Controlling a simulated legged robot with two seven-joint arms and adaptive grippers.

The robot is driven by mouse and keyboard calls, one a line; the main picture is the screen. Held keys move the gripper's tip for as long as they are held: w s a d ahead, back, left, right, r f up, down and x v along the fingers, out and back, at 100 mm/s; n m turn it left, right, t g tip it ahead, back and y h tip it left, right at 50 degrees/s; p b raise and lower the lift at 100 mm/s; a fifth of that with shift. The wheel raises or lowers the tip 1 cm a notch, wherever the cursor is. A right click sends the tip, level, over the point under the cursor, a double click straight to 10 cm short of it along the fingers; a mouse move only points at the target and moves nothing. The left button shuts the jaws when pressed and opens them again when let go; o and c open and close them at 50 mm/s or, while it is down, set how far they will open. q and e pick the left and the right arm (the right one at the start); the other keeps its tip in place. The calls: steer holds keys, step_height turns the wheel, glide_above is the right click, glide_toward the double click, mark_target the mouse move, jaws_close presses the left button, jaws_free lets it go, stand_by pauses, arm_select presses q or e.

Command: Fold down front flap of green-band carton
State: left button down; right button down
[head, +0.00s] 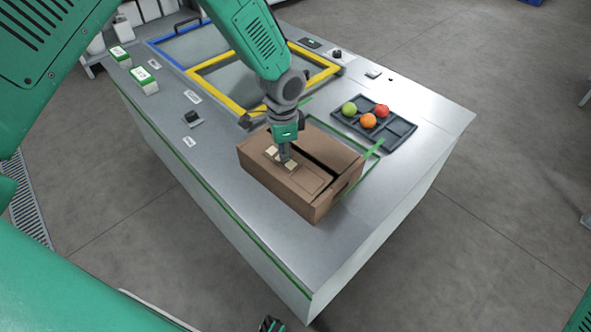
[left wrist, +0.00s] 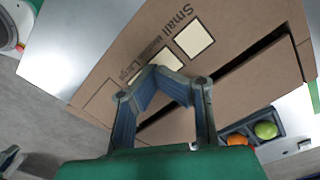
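The brown carton (head: 270,190) stands on the bench. Its near top flap (head: 308,182) lies about flat over the opening. A dark gap separates it from the far flap (head: 335,152). In the left wrist view the near flap (left wrist: 125,65) shows printed size words and pale squares. My left gripper (head: 284,158) points down onto this flap and appears to touch it. Its fingertips meet in the left wrist view (left wrist: 155,72), with nothing seen between them. A dark piece at the head view's bottom edge may be my right gripper (head: 270,324); it is mostly cut off.
Green lines mark the bench (head: 425,105) around the carton. Yellow (head: 215,98) and blue frames lie farther back. Small green-white boxes (head: 143,80) stand at left. The bench's front right is clear.

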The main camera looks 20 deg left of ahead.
arm_select(q)
steer(key=shift+r, duration=0.15)
step_height(320, 180, up, 8)
steer(key=p, duration=0.7)
stand_by(0.4)
